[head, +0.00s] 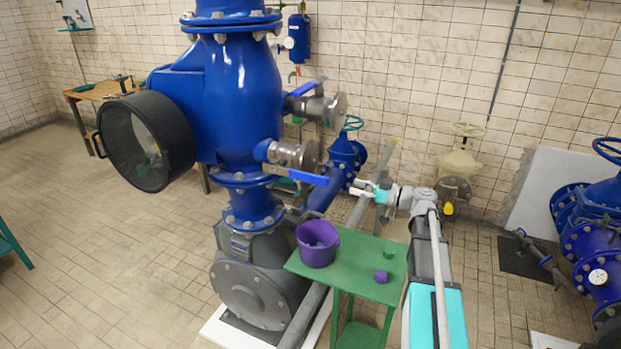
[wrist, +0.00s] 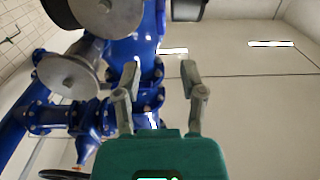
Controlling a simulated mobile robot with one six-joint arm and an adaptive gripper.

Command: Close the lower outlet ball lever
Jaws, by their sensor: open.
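The lower outlet ball lever (head: 296,176) is a flat blue handle in the head view. It lies nearly level along the lower outlet (head: 290,154), a grey valve stub with a round flange on the blue housing. The upper outlet (head: 325,109) has a similar blue lever (head: 303,88). My gripper (head: 361,188) is open and empty, to the right of the lower lever and apart from it. In the wrist view my two fingers (wrist: 160,72) stand spread. Grey round flanges (wrist: 68,76) are at their upper left; I cannot clearly make out the lever there.
A green table (head: 345,268) with a purple bucket (head: 317,246) and a small purple block (head: 381,276) stands below my arm. A blue valve with a green handwheel (head: 347,150) is behind my gripper. A beige valve (head: 459,165) stands by the wall.

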